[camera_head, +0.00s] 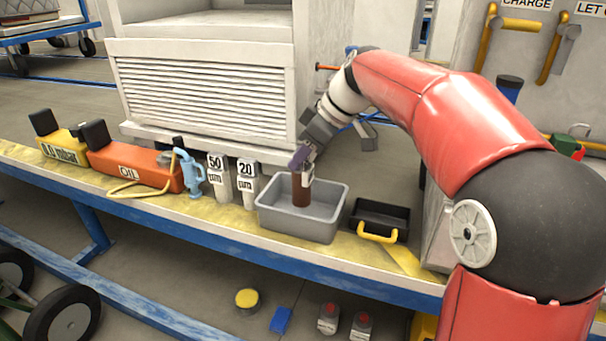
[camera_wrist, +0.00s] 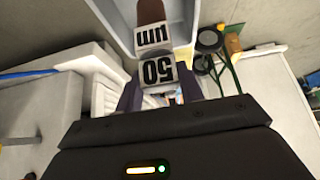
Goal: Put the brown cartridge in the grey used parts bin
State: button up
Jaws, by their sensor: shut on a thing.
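The brown cartridge (camera_head: 301,192) hangs roughly upright from my gripper (camera_head: 304,166). Its white head with a "50 µm" label (camera_wrist: 158,72) is between the fingers in the wrist view, and its brown body (camera_wrist: 151,12) points away from the camera. The grey used parts bin (camera_head: 290,226) stands on the bench in the head view. The cartridge's lower part appears within the bin's opening. I cannot tell whether its lower end touches the bin floor. My gripper is shut on the cartridge's head, above the bin.
A white "20 µm" cartridge (camera_head: 247,186) and a white "50 µm" cartridge (camera_head: 217,181) stand left of the bin. A black tray with yellow handle (camera_head: 380,216) is close on the right.

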aim_at(306, 166)
jog(key=shift+f+b, duration=0.4)
jog(key=shift+f, duration=1.7)
jog(key=shift+f, duration=0.2)
jog(key=o, duration=1.3)
jog(key=shift+c, duration=0.2)
jog(key=shift+r, duration=0.2)
